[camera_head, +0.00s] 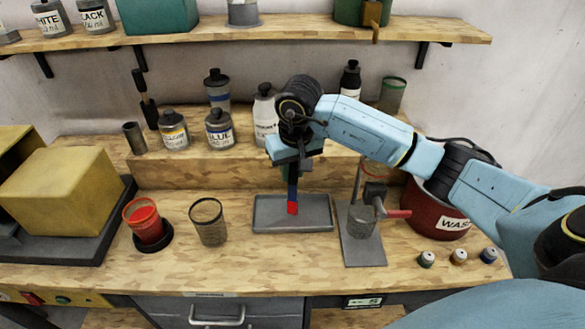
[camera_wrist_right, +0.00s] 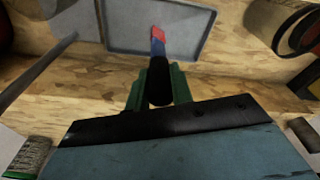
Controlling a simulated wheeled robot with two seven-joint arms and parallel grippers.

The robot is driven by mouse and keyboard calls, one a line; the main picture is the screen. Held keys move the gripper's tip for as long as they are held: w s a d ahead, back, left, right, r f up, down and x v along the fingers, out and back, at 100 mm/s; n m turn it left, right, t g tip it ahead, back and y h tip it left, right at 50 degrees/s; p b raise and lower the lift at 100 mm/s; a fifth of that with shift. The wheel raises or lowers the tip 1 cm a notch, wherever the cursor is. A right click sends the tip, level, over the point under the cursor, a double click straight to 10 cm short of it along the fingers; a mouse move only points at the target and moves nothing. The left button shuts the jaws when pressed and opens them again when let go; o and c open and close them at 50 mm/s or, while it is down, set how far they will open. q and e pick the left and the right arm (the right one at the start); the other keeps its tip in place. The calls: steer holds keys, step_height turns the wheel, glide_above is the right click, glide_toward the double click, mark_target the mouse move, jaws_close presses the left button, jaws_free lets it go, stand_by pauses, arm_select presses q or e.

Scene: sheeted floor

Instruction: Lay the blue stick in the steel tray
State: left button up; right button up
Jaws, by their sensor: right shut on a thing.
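The blue stick (camera_wrist_right: 157,47) has a red end and hangs from my right gripper (camera_wrist_right: 160,85), which is shut on it. In the head view the stick (camera_head: 292,192) points down with its red tip over the steel tray (camera_head: 265,223). The tray is a shallow grey rectangle on the bench and also shows in the wrist view (camera_wrist_right: 120,25). I cannot tell whether the red tip touches the tray floor. My right gripper (camera_head: 291,165) is above the tray's back edge, partly hidden by its own wrist. My left gripper is not in view.
A mesh cup (camera_head: 208,222) and a red-filled cup (camera_head: 147,222) stand left of the tray. A metal stand with a beaker (camera_head: 362,220) is close on the right, then a red waste bucket (camera_head: 435,210). Bottles line the raised step behind.

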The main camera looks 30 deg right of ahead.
steer(key=shift+f+b, duration=0.2)
steer(key=shift+b, duration=0.1)
steer(key=o, duration=0.9)
steer(key=shift+r, duration=0.1)
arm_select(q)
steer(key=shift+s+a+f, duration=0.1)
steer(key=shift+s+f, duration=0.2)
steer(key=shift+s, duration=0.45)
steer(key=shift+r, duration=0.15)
arm_select(e)
steer(key=shift+r, duration=0.1)
steer(key=shift+r+p, duration=0.25)
steer(key=shift+p, duration=0.1)
arm_select(q)
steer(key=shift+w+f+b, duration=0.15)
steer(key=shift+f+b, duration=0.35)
steer(key=shift+b, duration=0.1)
arm_select(e)
steer(key=r, duration=0.3)
steer(key=s+r, duration=0.1)
steer(key=r, duration=0.7)
steer(key=shift+s+a+r, duration=0.15)
steer(key=shift+s+r, duration=0.1)
steer(key=shift+s, duration=0.1)
